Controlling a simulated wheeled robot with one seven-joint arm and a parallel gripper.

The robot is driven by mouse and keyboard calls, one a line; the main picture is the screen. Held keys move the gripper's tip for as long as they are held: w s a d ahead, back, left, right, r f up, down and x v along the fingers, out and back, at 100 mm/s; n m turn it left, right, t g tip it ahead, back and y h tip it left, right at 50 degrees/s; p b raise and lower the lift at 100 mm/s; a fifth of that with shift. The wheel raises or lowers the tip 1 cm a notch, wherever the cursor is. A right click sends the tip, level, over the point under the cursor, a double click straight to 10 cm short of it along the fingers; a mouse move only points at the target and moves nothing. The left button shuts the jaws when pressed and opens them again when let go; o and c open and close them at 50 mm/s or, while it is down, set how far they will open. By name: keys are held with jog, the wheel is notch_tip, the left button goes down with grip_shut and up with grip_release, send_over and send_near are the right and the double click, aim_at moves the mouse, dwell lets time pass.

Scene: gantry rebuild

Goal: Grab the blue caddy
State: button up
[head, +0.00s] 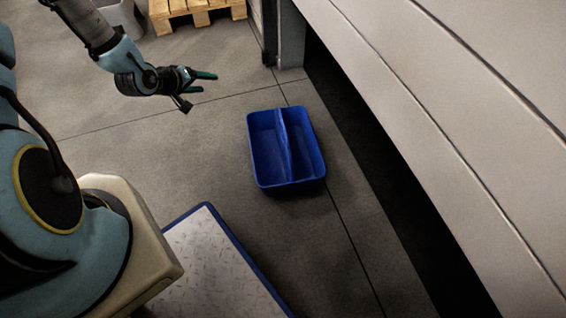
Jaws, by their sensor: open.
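The blue caddy (262,160) stands upright on the grey floor in the middle of the head view. It is an open rectangular tub with a raised divider running along its middle, and both compartments look empty. My gripper (208,82) is at the upper left of the caddy, apart from it and seemingly above the floor. Its green-tipped fingers point to the right. The jaws are open with nothing between them.
A large pale panelled structure (450,120) fills the right, with a dark gap beneath it. A wooden pallet (195,8) and a grey bin (122,18) stand at the top. A grey post (290,40) stands beyond the caddy. Floor around the caddy is clear.

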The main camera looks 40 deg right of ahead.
jog(key=s+d+f+n+h+b, duration=0.25)
jog(key=s+d+f+b, duration=0.2)
jog(key=f, duration=0.35)
jog(key=s+d+f+n+h+b, duration=0.1)
jog(key=s+d+f+h+b, duration=0.2)
jog(key=s+f+b, duration=0.4)
jog(key=s+d+f+n+h+b, duration=0.2)
jog(key=s+d+f+h+b, duration=0.15)
jog(key=f, duration=0.55)
jog(key=w+d+r+b, duration=0.1)
jog(key=d+b, duration=0.3)
jog(key=d, duration=0.6)
jog(key=shift+w+d+b, duration=0.35)
jog(key=shift+w, duration=0.1)
grip_shut()
jog(key=shift+r, duration=0.1)
